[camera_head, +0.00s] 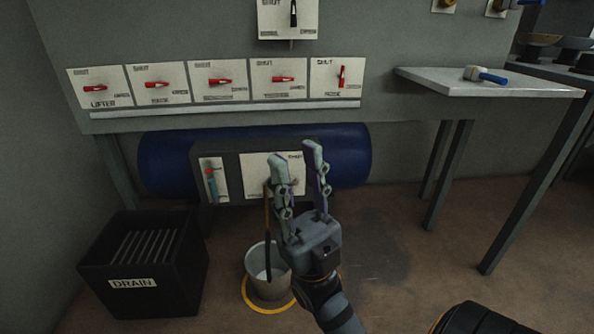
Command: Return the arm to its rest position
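My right gripper (297,162) is in the middle of the picture, with its arm coming up from the bottom. Its two fingers point up and stand apart, open, with nothing visible between them. It is in front of the lower grey box with white plates and hides part of the right plate (257,176). My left gripper is not in view.
A metal bucket (261,262) stands on the floor in a yellow ring, just left of my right arm. A black DRAIN bin (146,270) is at left. A row of red-handled switches (222,80) runs above a blue tank (165,160). A shelf (430,79) juts out at right.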

